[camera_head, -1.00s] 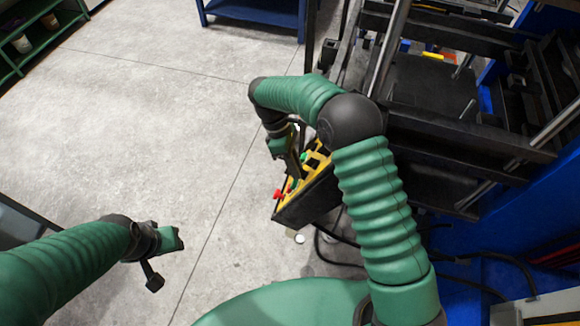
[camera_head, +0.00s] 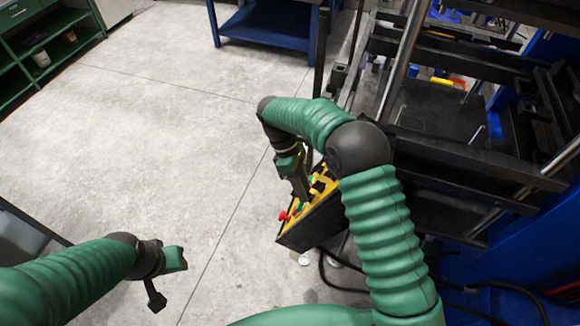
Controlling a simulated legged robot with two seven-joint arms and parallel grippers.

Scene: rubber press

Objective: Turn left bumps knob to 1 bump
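The yellow-faced control box (camera_head: 304,230) stands to the left of the press, with red and green buttons and dark knobs on its sloped face. A red button (camera_head: 283,216) shows at its lower left. My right gripper (camera_head: 303,196) points down at the panel from above and covers part of it. I cannot tell whether its fingers touch a knob or are open. The left bumps knob cannot be told apart from the other dark parts there. My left gripper (camera_head: 163,283) hangs over the floor at lower left, away from the box; its finger opening is unclear.
The black and blue press (camera_head: 450,150) fills the right side. A blue table (camera_head: 265,25) stands at the back, and green shelves (camera_head: 55,45) stand at far left. Black cables (camera_head: 335,275) hang below the box. The grey floor (camera_head: 150,130) is clear at left.

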